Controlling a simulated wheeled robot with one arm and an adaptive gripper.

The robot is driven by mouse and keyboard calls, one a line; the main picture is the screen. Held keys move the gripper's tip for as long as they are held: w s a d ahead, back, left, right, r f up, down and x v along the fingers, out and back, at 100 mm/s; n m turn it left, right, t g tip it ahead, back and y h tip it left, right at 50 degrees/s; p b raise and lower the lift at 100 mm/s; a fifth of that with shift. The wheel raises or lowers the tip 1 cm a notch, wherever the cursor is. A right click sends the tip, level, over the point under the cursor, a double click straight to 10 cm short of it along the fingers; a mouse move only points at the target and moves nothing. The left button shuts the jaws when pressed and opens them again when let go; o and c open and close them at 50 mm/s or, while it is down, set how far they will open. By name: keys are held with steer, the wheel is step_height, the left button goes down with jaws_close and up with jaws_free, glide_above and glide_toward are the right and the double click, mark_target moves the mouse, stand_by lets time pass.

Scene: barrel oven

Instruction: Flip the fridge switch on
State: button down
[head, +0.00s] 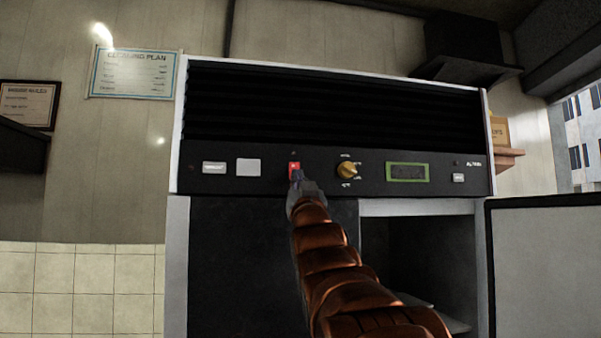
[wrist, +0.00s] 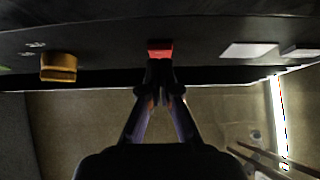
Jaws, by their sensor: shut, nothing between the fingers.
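The red switch (head: 294,167) sits on the black control panel of the fridge, left of a yellow knob. In the wrist view the red switch (wrist: 160,48) is straight ahead of my fingertips. My gripper (head: 296,177) is shut and empty, and its tips are at the lower edge of the switch. In the wrist view my gripper (wrist: 159,66) shows its two fingers meeting just below the red face. They look very close to it or touching; I cannot tell which. The tips partly cover the switch's lower part in the head view.
The yellow knob (head: 347,170) and a green-framed display (head: 408,172) are right of the switch. Pale plates (head: 248,167) are on its left. A fridge door (head: 545,262) stands open at the right, beside an open dark compartment (head: 425,260).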

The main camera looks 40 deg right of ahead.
steer(key=shift+w+d, duration=0.1)
steer(key=shift+w, duration=0.15)
steer(key=shift+f, duration=0.15)
steer(key=b+v, duration=0.8)
steer(key=v, duration=0.4)
steer(key=shift+f+t, duration=0.3)
steer(key=shift+f, duration=0.15)
stand_by(0.4)
steer(key=shift+f, duration=0.1)
stand_by(0.4)
